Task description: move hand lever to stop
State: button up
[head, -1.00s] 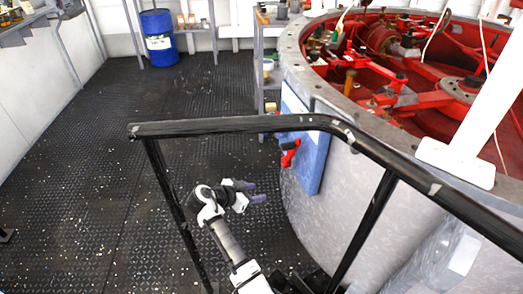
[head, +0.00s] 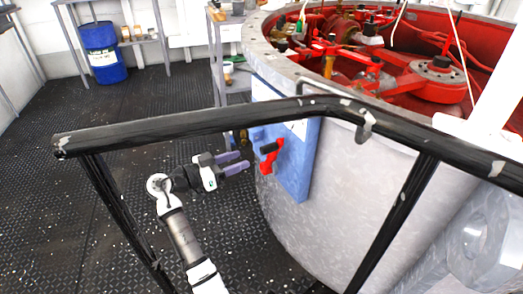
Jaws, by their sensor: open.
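A red hand lever (head: 267,164) with a dark grip (head: 271,148) is mounted on the blue panel (head: 296,170) on the side of a large round grey housing. My gripper (head: 240,162) is just left of the lever, with its two purple-grey fingers spread and pointing right toward it. The fingers are open and empty. The fingertips look close to the lever, but I cannot tell the exact gap. No stop marking can be read on the panel; the black rail crosses in front of its upper part.
A black guard rail (head: 200,128) with slanted posts stands in front of my arm and the housing (head: 375,200). Red machinery (head: 420,80) fills the housing's open top. A blue drum (head: 103,52) and a shelf stand at the back. The deck at left is clear.

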aim_at(263, 151)
jog(key=p+x, duration=0.1)
jog(key=x, duration=0.8)
jog(key=shift+w, duration=0.1)
grip_shut()
